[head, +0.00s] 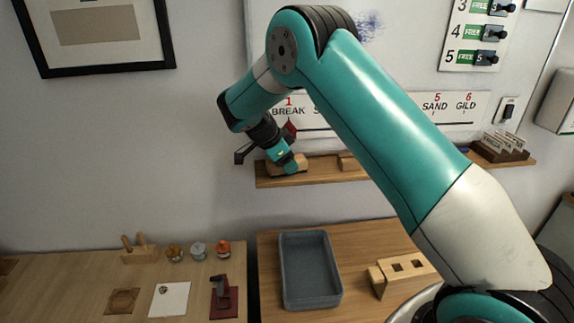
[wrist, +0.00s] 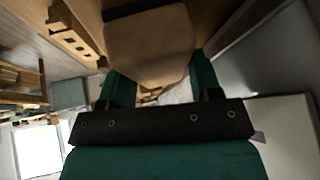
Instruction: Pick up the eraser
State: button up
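The eraser, a tan block (head: 288,170), is at the left end of the wooden wall ledge (head: 325,176) in the head view. My gripper (head: 283,163) is at it and hides part of it. In the wrist view the eraser (wrist: 150,45) fills the space between the two teal fingers of my gripper (wrist: 158,72). The fingers stand apart, one on each side of it. Whether both press on it does not show, and neither does any gap under it.
Another wooden block (head: 347,162) lies farther right on the ledge. A sign strip and a red pointer are just above my gripper. Card holders (head: 505,147) are at the ledge's right.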

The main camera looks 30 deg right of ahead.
jog(key=c, duration=0.3)
jog(key=shift+c, duration=0.2)
jog(key=shift+r+b, duration=0.35)
jog(key=shift+b, duration=0.3)
jog(key=shift+c, duration=1.1)
jog(key=a+b, duration=0.1)
jog(key=a, duration=0.5)
jog(key=s+a+b, duration=0.1)
jog(key=a+b, duration=0.1)
jog(key=a, duration=0.4)
jog(key=a+b, duration=0.1)
jog(key=a, duration=0.5)
jog(key=shift+s+r, duration=0.4)
jog(key=o, duration=0.3)
